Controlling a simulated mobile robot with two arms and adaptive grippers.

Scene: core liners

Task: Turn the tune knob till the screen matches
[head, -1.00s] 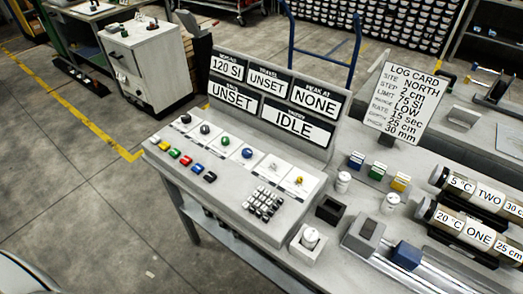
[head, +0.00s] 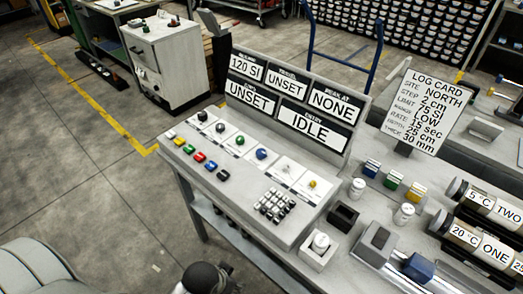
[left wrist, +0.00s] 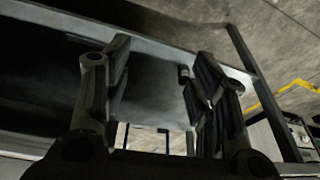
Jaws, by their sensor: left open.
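The console's display board (head: 290,100) shows several screens: 120 SI, UNSET, NONE, UNSET and IDLE. Below it is a row of small knobs, including a black knob (head: 220,127), a green knob (head: 240,140), a blue knob (head: 262,153) and a yellow knob (head: 312,184). Their labels are too small to read, so I cannot tell which is the tune knob. The log card (head: 428,110) reads NORTH, 2 cm, 75 SI, LOW, 15 sec, 25 cm, 30 mm. My left gripper (left wrist: 160,88) is open and empty in the left wrist view, apart from the knobs. My right gripper is out of view.
Coloured buttons (head: 198,157) and a keypad (head: 274,205) sit on the console. Right of it stand white jars (head: 357,188), a black square holder (head: 343,215) and labelled core tubes (head: 480,242). The floor left of the bench is clear.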

